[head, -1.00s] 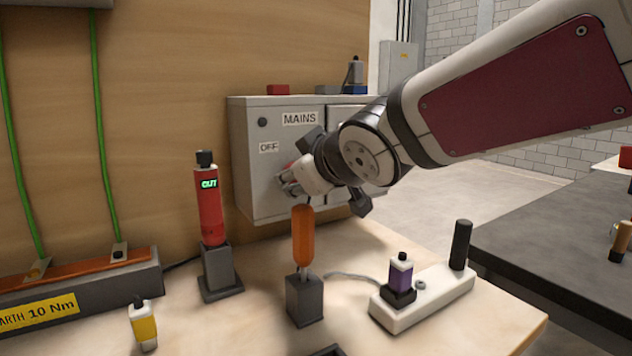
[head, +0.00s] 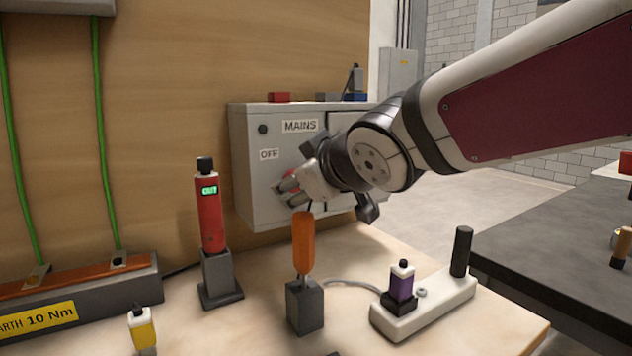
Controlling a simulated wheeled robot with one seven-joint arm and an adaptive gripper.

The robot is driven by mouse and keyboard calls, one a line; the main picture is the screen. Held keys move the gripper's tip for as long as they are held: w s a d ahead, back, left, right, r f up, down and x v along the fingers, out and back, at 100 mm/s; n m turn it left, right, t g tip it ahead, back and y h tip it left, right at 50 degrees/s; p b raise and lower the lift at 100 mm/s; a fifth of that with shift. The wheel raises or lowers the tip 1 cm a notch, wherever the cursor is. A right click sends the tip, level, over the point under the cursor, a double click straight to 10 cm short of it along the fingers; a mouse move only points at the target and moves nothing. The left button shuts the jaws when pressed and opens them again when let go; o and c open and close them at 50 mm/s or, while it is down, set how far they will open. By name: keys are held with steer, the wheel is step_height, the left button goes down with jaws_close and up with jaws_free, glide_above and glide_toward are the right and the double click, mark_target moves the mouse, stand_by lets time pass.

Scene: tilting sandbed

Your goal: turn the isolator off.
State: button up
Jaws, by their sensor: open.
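The isolator is on the front of the grey MAINS box (head: 250,187) on the wooden back panel. An OFF label (head: 269,155) is on the box's left part, below a MAINS label. A bit of red, likely the isolator's handle (head: 291,174), shows behind the fingers; most of it is hidden by my gripper. My gripper (head: 288,193) is open, with its fingertips pointing left at the box front, around or just in front of the red part. I cannot tell whether it touches it.
An orange-handled screwdriver (head: 303,243) stands in a block just below my gripper. A red tester (head: 209,208) stands to its left. A white base (head: 430,303) with a purple item and a black peg is at right. Small red and blue blocks lie on the box.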

steer(key=v, duration=1)
steer(key=shift+s, duration=0.2)
steer(key=shift+d+f, duration=0.1)
steer(key=shift+d, duration=0.05)
steer(key=s+d+f+m+g+h, duration=0.45)
steer(key=s+d+f+m, duration=0.2)
steer(key=d+f, duration=0.6)
steer(key=s+d+f+m+g+h, duration=0.1)
steer(key=s+d+f+m+g, duration=0.2)
steer(key=s, duration=0.8)
steer(key=s+d+f+m+g+h, duration=0.15)
steer(key=s+d+f+g, duration=0.3)
steer(key=s, duration=0.65)
step_height(320, 180, up, 26)
steer(key=t+p, duration=0.4)
steer(key=p, duration=2.1)
steer(key=shift+w+y+p, duration=0.3)
steer(key=shift+w+y, duration=0.05)
steer(key=shift+y, duration=0.05)
